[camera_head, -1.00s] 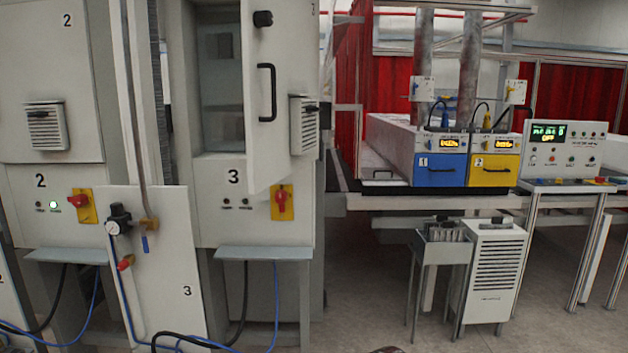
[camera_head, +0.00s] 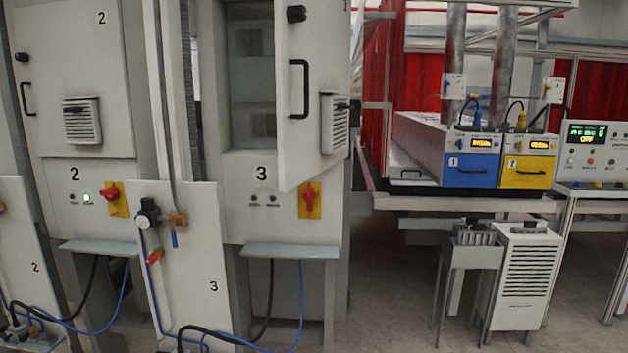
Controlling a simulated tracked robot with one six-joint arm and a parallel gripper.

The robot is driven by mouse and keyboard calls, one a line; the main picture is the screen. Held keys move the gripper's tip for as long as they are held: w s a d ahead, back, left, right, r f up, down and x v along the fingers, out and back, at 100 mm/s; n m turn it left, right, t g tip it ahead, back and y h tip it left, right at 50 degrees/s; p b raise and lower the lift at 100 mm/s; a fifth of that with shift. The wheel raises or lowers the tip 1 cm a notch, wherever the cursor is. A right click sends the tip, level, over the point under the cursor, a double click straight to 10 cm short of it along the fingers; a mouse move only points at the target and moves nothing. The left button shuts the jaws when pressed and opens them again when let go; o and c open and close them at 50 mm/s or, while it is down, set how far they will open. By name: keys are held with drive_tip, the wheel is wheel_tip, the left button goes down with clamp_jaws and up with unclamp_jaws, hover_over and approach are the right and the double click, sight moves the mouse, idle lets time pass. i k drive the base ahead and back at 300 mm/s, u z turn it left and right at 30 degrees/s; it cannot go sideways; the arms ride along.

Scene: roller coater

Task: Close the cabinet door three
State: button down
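Cabinet three (camera_head: 232,215) stands left of centre in the head view, marked with a black "3" below its opening. Its door (camera_head: 311,150) hangs open, swung out toward me on the right side. The door carries a black bar handle (camera_head: 299,89), a black knob (camera_head: 297,13) and a vent (camera_head: 336,123). Through the gap on the left, the dim cabinet interior (camera_head: 252,90) shows. My gripper is not in view.
Cabinet two's door (camera_head: 75,75) is shut on the left. A white panel (camera_head: 185,270) with a valve and blue hose stands before cabinet three. A shelf (camera_head: 290,251) juts out below it. Right are a bench with blue (camera_head: 470,172) and yellow units and a small stand (camera_head: 473,250).

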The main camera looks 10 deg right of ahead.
sight(313, 56)
drive_tip(key=u, duration=0.05)
drive_tip(key=i, duration=1)
drive_tip(key=z, duration=0.1)
